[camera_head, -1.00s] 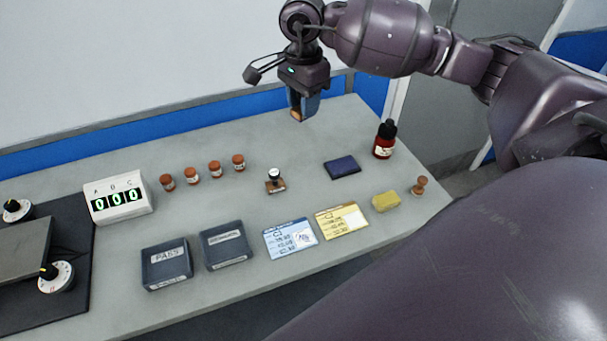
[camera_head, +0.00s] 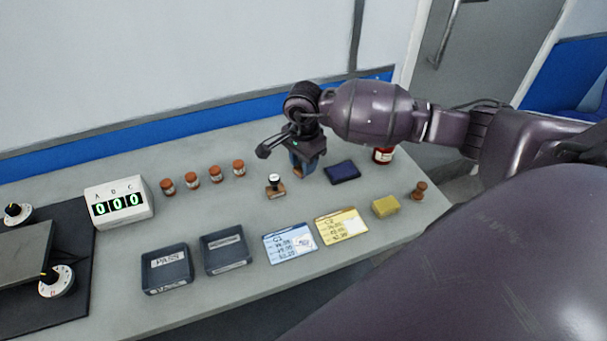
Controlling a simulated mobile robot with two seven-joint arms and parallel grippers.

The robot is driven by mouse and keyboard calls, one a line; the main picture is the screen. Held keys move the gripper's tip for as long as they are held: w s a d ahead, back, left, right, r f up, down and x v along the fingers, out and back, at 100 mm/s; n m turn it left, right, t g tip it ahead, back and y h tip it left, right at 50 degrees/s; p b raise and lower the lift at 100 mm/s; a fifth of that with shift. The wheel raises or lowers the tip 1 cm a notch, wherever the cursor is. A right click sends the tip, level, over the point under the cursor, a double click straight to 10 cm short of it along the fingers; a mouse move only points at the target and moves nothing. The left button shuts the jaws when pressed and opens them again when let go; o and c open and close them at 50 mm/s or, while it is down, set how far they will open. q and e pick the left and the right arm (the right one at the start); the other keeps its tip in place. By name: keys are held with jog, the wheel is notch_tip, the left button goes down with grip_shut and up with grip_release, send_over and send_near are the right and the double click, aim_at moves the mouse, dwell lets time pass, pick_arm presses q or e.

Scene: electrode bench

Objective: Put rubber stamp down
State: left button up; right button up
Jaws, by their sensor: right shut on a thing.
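My right gripper (camera_head: 304,166) points down just above the bench, between a stamp and the dark ink pad. It is shut on a rubber stamp, of which only a small brown part (camera_head: 297,173) shows between the fingers. I cannot tell whether its base touches the bench. Another stamp (camera_head: 275,187) with a black-and-white knob and brown base stands just left of the gripper. A small wooden stamp (camera_head: 419,190) stands at the right end of the bench. My left gripper is not in view.
The ink pad (camera_head: 342,172) lies close right of the gripper. A red bottle (camera_head: 383,155) is partly hidden by my arm. In front lie a blue card (camera_head: 290,243), a yellow card (camera_head: 341,226) and a yellow sponge (camera_head: 385,207). Dark trays (camera_head: 167,268) and several brown jars (camera_head: 190,175) are left.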

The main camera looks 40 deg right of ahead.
aim_at(304, 185)
jog(key=shift+f, duration=0.4)
notch_tip(304, 185, down, 4)
jog(key=shift+r, duration=0.1)
jog(key=shift+f, duration=0.3)
jog(key=o, duration=0.9)
jog(key=shift+r, duration=0.1)
